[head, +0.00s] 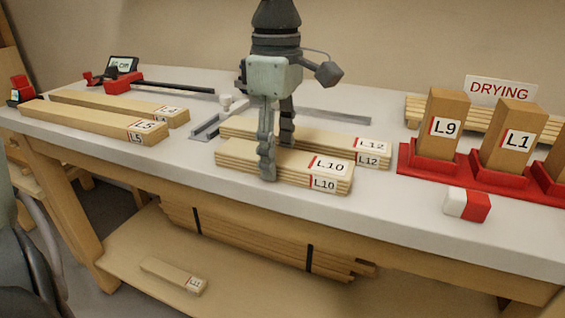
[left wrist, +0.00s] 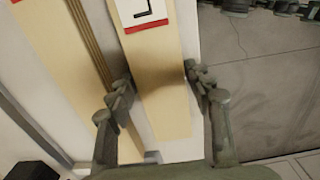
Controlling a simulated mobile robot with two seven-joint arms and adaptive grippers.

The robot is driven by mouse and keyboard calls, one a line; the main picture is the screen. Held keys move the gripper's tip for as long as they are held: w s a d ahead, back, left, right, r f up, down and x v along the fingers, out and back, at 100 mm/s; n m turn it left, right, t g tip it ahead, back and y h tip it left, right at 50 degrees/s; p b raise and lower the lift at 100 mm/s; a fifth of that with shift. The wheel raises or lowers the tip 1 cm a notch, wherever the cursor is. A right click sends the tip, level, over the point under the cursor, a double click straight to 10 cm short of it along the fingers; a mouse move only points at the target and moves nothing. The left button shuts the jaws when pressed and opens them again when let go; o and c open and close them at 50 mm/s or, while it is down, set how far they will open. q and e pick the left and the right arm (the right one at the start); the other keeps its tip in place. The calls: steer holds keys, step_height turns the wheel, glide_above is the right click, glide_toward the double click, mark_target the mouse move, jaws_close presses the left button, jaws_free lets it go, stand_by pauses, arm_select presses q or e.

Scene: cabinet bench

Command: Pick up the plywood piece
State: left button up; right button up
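A pale plywood piece marked L10 (head: 235,169) lies flat on the bench, with layered edges along its side. My left gripper (head: 277,155) points down and straddles L10, one finger at its front side and one behind it. The left wrist view shows the plank (left wrist: 155,60) between the two fingertips (left wrist: 160,75), both close to its edges. I cannot tell whether they press on it. A second layered piece marked L12 (head: 330,141) lies just behind L10, parallel to it. My right gripper is not in view.
Planks L4 (head: 110,103) and L5 (head: 85,120) lie at the left near red clamps (head: 123,83). Blocks L9 (head: 447,105) and L1 (head: 510,160) stand in red holders at the right. A red and white block (head: 467,204) sits near the front edge. Another plank (head: 172,275) lies on the lower shelf.

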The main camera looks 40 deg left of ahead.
arm_select(q)
steer(key=c, duration=0.7)
steer(key=shift+c, duration=0.5)
steer(key=shift+r, duration=0.15)
